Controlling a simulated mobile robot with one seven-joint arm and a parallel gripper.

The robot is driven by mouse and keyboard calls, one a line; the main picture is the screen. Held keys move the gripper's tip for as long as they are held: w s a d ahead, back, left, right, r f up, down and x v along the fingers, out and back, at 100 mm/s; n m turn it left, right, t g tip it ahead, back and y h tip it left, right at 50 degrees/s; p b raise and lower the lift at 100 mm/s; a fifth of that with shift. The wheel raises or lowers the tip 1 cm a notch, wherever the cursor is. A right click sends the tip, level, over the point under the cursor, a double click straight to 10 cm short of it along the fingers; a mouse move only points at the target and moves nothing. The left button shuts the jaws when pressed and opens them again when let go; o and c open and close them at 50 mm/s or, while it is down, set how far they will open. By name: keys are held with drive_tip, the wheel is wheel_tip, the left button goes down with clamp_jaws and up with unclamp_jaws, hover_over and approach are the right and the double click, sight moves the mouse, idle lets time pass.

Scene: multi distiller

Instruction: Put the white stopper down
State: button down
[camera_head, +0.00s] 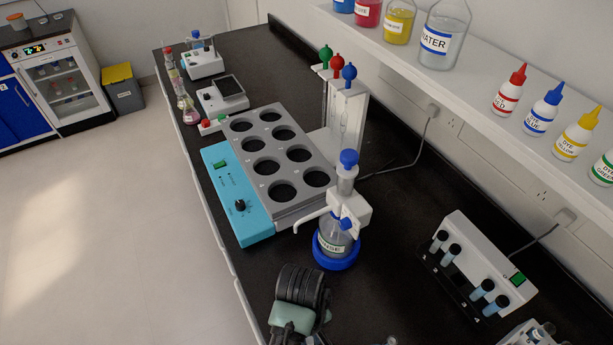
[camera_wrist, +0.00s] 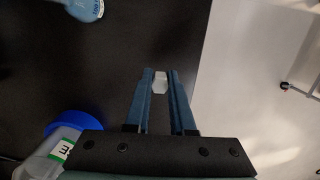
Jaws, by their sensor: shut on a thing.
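The white stopper (camera_wrist: 160,84) is between the fingertips of my gripper (camera_wrist: 160,79) in the wrist view. The fingers are shut on its sides, and its pale end shows. It is over the black bench top (camera_wrist: 120,45), close to the bench's edge. I cannot tell how high it is above the surface. In the head view the stopper and the fingertips cannot be made out; part of my arm shows at the bottom.
The dispenser bottle (camera_head: 334,240) stands in a blue ring; its blue part (camera_wrist: 68,122) shows at lower left in the wrist view. A vessel with blue contents (camera_wrist: 85,8) is at the top. The water bath (camera_head: 238,205) and tube block (camera_head: 478,262) flank the dispenser. Floor (camera_wrist: 250,60) lies beyond the edge.

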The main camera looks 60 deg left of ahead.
drive_tip(key=shift+f, duration=3.6)
drive_tip(key=shift+f, duration=0.1)
drive_tip(key=c, duration=0.8)
unclamp_jaws()
drive_tip(key=shift+o, duration=0.2)
wheel_tip(320, 180, up, 12)
drive_tip(key=a, duration=0.1)
drive_tip(key=shift+a, duration=0.2)
